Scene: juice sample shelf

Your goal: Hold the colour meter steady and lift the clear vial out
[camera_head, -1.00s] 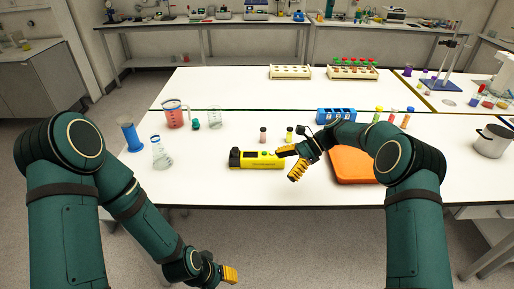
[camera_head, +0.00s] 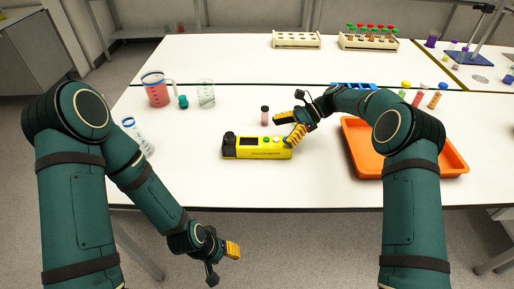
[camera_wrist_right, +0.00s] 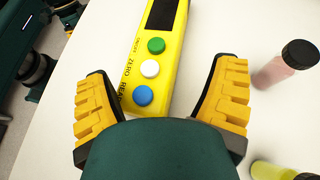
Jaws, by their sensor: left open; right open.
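The yellow colour meter (camera_head: 262,147) lies on the white table, with a dark block at its left end. Its button end also shows in the right wrist view (camera_wrist_right: 165,85). My right gripper (camera_head: 290,126) is open near the meter's right end. In the wrist view its fingers (camera_wrist_right: 160,75) appear on either side of the button end, with no clear contact. My left gripper (camera_head: 222,262) is open and empty, in front of the table edge. I cannot make out a clear vial; a small dark cap shows at the meter's left end.
A black-capped pink vial (camera_head: 265,117) stands behind the meter. A yellow vial (camera_wrist_right: 268,171) is close to the right finger. An orange tray (camera_head: 455,162) lies to the right; a red beaker (camera_head: 157,94) and glassware stand to the left.

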